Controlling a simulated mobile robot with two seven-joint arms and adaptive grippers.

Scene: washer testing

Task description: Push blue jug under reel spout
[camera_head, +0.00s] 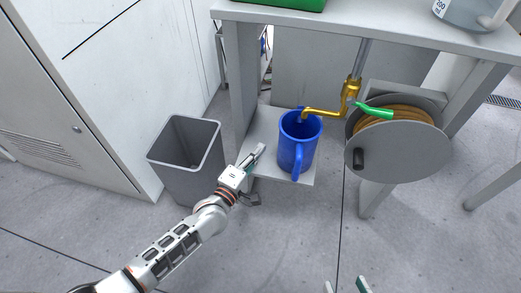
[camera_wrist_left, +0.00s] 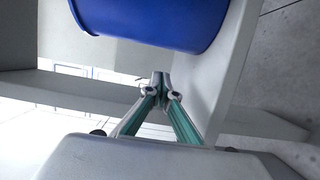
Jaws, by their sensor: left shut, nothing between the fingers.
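The blue jug (camera_head: 299,150) stands upright on a low grey shelf (camera_head: 262,127), its handle toward me. It also shows at the top of the left wrist view (camera_wrist_left: 160,20). The brass spout (camera_head: 325,111) beside the hose reel (camera_head: 397,160) reaches left, and its end appears over the jug's open mouth. My left gripper (camera_head: 262,148) is shut and empty, just left of the jug. In the left wrist view, its fingertips (camera_wrist_left: 161,82) meet below the jug, with a small gap visible. My right gripper (camera_head: 345,285) shows only fingertips at the bottom edge, spread apart and empty.
A grey bin (camera_head: 186,162) stands left of the shelf, close to my left arm. A grey table (camera_head: 390,31) overhangs the shelf, with its leg (camera_head: 242,75) behind my left gripper. The reel's disc stands right of the jug. The floor in front is clear.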

